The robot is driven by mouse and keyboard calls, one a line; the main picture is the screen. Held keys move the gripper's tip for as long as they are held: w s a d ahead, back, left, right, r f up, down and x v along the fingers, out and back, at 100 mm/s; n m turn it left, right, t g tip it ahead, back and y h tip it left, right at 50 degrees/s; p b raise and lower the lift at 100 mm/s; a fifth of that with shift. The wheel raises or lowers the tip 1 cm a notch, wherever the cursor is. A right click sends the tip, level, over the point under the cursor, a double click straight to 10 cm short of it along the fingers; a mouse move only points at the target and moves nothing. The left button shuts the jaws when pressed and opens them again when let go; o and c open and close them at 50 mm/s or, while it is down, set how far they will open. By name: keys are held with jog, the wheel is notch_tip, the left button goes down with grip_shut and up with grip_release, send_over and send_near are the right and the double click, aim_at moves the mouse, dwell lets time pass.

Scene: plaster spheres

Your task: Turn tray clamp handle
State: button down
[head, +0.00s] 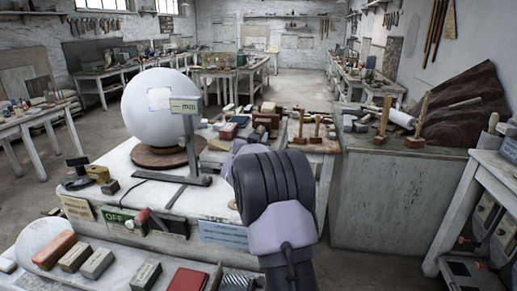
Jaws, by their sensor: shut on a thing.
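A red-ended handle (142,216) with a grey lever shows on the front of the white bench (215,205), beside a green "OFF" plate. I cannot tell whether this is the tray clamp handle. A tray (205,270) at the bottom left holds several blocks and a red box. My arm's dark ridged section and lilac links stand at the centre, in front of the bench's right end. They cover what lies behind them. My gripper's fingers do not show, and any thing held in them is hidden.
A large white sphere (160,103) rests on a round brown board (159,154), beside a grey upright gauge (187,120). Small blocks and tools crowd the bench behind my arm. A grey cabinet (385,205) stands to the right. Floor shows between it and the right-hand bench (483,167).

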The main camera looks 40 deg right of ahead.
jog(key=shift+f+m+b, duration=0.25)
jog(key=shift+m+b, duration=0.05)
jog(key=shift+m, duration=0.1)
jog(key=shift+r, duration=0.25)
jog(key=c, duration=1)
grip_release()
jog(key=v, duration=1.7)
jog(key=shift+s+a+p, duration=0.15)
jog(key=shift+a+p, duration=0.05)
jog(key=shift+p, duration=0.2)
